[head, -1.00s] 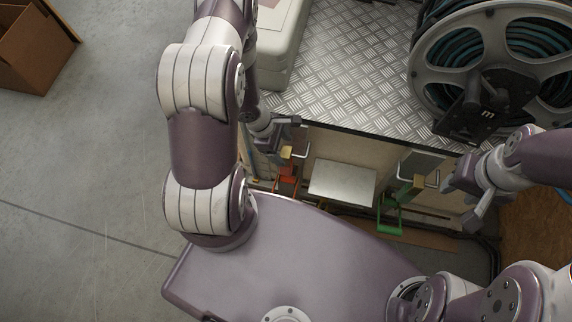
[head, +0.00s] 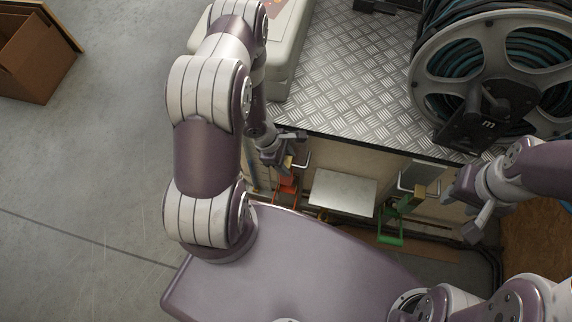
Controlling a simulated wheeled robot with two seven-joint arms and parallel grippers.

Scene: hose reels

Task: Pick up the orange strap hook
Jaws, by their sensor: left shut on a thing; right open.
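The orange strap hook (head: 287,184) hangs below the deck edge, at the left of the panel under it. A tan piece shows just above its orange part. My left gripper (head: 287,160) is at the top of the hook and shut on it; the fingertips are small and partly hidden, so the exact contact is unclear. A thin metal bracket is close beside the gripper on its right. My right gripper (head: 467,205) is open and empty at the right, apart from the green hook.
A green strap hook (head: 390,229) hangs to the right of a pale plate (head: 343,193). A hose reel (head: 487,80) and a light case (head: 290,55) stand on the metal deck (head: 350,80). A cardboard box (head: 35,55) is on the floor at far left.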

